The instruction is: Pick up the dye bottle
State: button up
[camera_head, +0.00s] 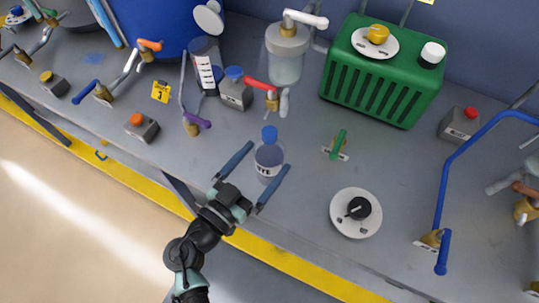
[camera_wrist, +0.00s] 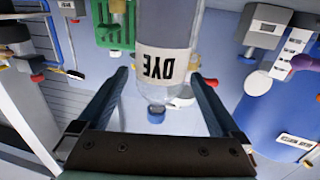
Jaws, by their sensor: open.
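The dye bottle (camera_head: 268,158) is small and clear with a blue cap, and stands upright on the grey bench near its front edge. In the wrist view the bottle (camera_wrist: 165,30) appears upside down, with a white DYE label and its blue cap towards the gripper body. My gripper (camera_head: 270,156) is open, with one finger on each side of the bottle. In the wrist view my gripper (camera_wrist: 160,73) shows a gap between the bottle and each finger. No contact with the bottle shows.
A green ribbed tank (camera_head: 378,85) stands behind right, and a round black dial (camera_head: 358,208) lies to the right. A green-handled valve (camera_head: 337,145), a red-handled valve (camera_head: 262,88) and a purple-handled valve (camera_head: 196,123) are around the bottle. A blue barrel (camera_head: 150,25) stands at the back left.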

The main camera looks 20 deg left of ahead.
aim_at(270, 152)
jog(key=shift+w+d, duration=0.15)
jog(key=shift+w, duration=0.6)
jog(key=shift+w+d, duration=0.15)
jog(key=shift+w, duration=0.6)
jog(key=shift+r, duration=0.1)
grip_shut()
